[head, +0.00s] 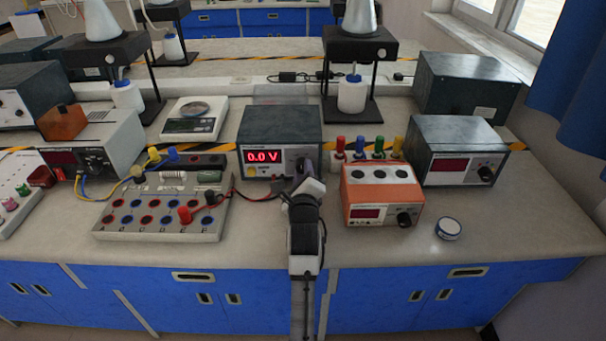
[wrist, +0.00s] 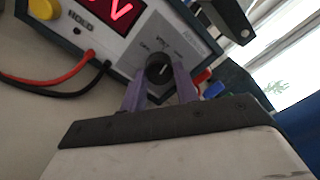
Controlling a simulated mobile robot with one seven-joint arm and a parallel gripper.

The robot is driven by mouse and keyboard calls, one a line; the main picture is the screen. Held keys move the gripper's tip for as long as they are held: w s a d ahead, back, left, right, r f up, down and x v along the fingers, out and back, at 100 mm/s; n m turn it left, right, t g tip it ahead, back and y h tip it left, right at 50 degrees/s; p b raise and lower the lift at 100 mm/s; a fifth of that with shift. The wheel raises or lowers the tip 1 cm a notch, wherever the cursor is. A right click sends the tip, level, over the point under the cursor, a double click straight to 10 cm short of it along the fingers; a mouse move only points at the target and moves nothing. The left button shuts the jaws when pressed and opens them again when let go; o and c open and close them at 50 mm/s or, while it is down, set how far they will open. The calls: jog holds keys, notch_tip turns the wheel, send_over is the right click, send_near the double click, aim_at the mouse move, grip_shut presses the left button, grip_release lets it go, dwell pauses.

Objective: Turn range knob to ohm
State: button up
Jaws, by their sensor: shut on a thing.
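The meter (head: 281,122) is a dark box with a light front panel, standing mid-bench in the head view. Its red display (head: 263,157) reads 0.0 V. The dark round range knob (wrist: 158,67) shows in the wrist view with a white mark; small labels lie around it, among them VOLT above, but the mark's exact setting is hard to tell. My gripper (wrist: 160,90) has its purple fingers on either side of the knob, shut on it. In the head view my gripper (head: 304,172) covers the knob at the panel's right end.
A yellow HOLD button (wrist: 43,9) and red and black leads (wrist: 60,78) are left of the knob. A socket board (head: 160,236) stands left of my arm, an orange meter (head: 381,178) right. Several coloured plugs (head: 358,144) stand behind the orange meter.

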jog(key=m+b, duration=0.1)
jog(key=m, duration=0.4)
jog(key=shift+f+m, duration=0.1)
jog(key=shift+m, duration=0.3)
dwell(0.4)
jog(key=o, duration=1)
jog(key=shift+c, duration=0.2)
jog(key=shift+s, duration=0.1)
jog(key=s+b, duration=0.3)
jog(key=s, duration=1)
jog(key=shift+s, duration=0.35)
